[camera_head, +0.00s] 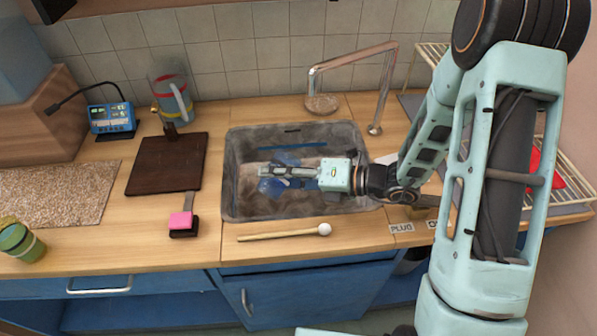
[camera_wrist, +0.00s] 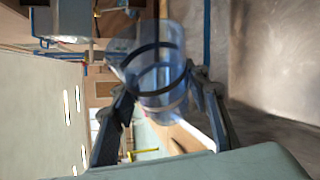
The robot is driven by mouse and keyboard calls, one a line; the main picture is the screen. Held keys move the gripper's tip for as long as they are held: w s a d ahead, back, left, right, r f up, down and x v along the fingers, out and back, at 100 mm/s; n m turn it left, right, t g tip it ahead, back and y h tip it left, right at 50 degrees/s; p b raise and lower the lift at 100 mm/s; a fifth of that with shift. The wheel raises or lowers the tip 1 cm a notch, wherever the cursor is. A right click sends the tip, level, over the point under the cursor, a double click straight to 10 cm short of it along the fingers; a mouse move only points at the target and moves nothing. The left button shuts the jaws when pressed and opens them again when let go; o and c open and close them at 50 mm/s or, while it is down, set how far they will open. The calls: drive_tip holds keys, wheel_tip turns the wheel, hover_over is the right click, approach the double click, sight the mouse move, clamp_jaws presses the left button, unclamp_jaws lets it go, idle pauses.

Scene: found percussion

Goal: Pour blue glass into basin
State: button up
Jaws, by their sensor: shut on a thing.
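The blue glass (camera_head: 270,187) is see-through and held by my gripper (camera_head: 285,174) over the grey basin (camera_head: 242,203) in the head view. In the wrist view, the glass (camera_wrist: 155,62) shows dark bands around it and sits between the two fingers of my gripper (camera_wrist: 160,88), which are shut on it. Part of the glass is hidden behind the fingers in the head view. I cannot tell its exact tilt or whether anything is left inside. The basin's wall fills the right of the wrist view (camera_wrist: 275,70).
A bent metal tap (camera_head: 350,58) stands behind the basin. A mallet (camera_head: 285,233) lies along its front edge. A dark board (camera_head: 165,162), a pink-topped brush (camera_head: 182,222) and a banded clear jug (camera_head: 170,95) are to the left. A wire rack (camera_head: 560,195) is at right.

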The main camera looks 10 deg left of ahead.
sight(277, 187)
wheel_tip(277, 187, down, 3)
drive_tip(key=n+t+h+b, duration=0.1)
drive_tip(key=n+b, duration=0.1)
drive_tip(key=b, duration=0.1)
drive_tip(key=shift+r+n+t+b, duration=0.1)
drive_tip(key=shift+n+t+b, duration=0.2)
drive_tip(key=shift+f+n+h+b, duration=0.35)
drive_tip(key=shift+n+b, duration=0.15)
drive_tip(key=shift+b, duration=0.35)
drive_tip(key=shift+t, duration=0.3)
drive_tip(key=shift+s+a+r+n, duration=0.1)
drive_tip(key=shift+s+r+n, duration=0.15)
drive_tip(key=shift+r, duration=0.35)
drive_tip(key=shift+s+a+r+n+t, duration=0.2)
drive_tip(key=shift+r+n+t, duration=0.15)
drive_tip(key=shift+r, duration=0.15)
drive_tip(key=shift+s+r+p, duration=0.1)
drive_tip(key=shift+r+p, duration=0.35)
drive_tip(key=shift+p, duration=0.8)
drive_tip(key=shift+p, duration=0.45)
drive_tip(key=p, duration=0.5)
drive_tip(key=shift+s+n+h, duration=0.2)
drive_tip(key=shift+n+h, duration=0.1)
drive_tip(key=shift+h, duration=0.05)
